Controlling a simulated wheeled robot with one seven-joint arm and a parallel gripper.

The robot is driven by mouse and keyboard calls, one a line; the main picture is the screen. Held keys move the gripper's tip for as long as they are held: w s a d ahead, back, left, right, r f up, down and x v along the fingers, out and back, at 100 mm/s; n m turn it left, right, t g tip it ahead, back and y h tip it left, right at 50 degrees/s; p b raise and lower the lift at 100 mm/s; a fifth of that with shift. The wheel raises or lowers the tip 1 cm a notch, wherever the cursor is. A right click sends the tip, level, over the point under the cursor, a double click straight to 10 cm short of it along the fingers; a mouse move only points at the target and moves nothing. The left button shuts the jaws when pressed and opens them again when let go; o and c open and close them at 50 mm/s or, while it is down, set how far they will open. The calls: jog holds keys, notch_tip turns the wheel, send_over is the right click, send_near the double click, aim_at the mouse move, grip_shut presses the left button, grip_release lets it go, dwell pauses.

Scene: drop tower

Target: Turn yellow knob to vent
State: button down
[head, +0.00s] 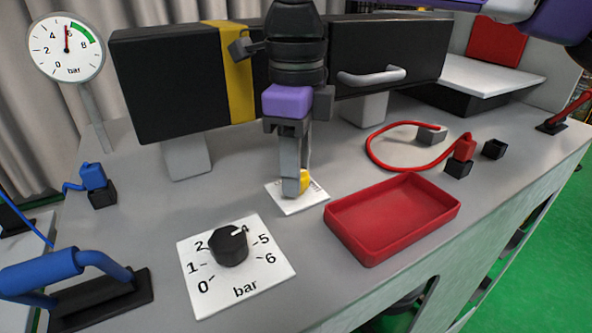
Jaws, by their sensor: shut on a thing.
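The yellow knob (305,181) sits on a small white label plate (290,208) in the middle of the bench. Only a bit of the knob shows, because my gripper covers most of it. My gripper (294,188) points straight down over the plate, with its fingers shut on the knob. The writing on the plate is mostly hidden, so I cannot tell which way the knob points.
A black dial (229,245) on a bar scale is in front, pointing near 4. A red tray (392,220) lies close on the right. A black box (170,82) with a yellow band stands behind. A blue-handled lever (40,270) is at front left. The gauge (66,50) reads near 5.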

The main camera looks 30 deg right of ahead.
dwell(0.5)
jog(key=c, duration=0.9)
grip_release()
jog(key=shift+c, duration=0.2)
jog(key=shift+r, duration=3.95)
